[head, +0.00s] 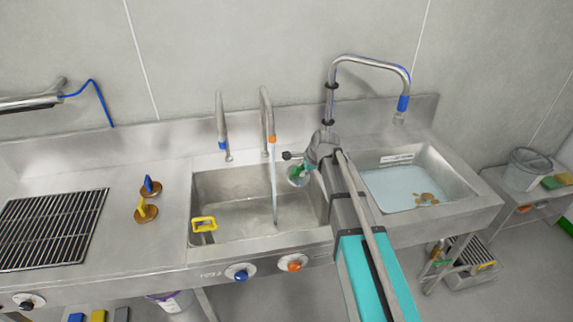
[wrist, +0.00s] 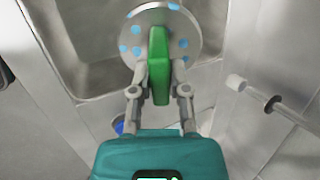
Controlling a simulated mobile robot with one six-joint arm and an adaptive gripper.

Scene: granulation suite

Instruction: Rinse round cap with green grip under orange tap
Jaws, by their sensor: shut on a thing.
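The round cap is a pale metal disc (wrist: 160,30) with several blue spots and a green grip (wrist: 158,65). My gripper (wrist: 160,92) is shut on the green grip. In the head view the cap (head: 297,177) is held over the right part of the left basin, partly hidden by my gripper (head: 306,168). The orange tap (head: 267,112) has an orange tip, and a thin water stream (head: 274,185) falls from it into the basin. The cap is to the right of the stream and looks apart from it. An orange knob (head: 293,264) is on the front panel.
A blue-tipped tap (head: 221,125) stands left of the orange one; a blue knob (head: 240,273) is below. A yellow-handled piece (head: 204,225) sits in the left basin (head: 235,232). A taller tap (head: 370,61) overhangs the right, water-filled basin (head: 385,187). Brown discs (head: 146,214) lie on the counter.

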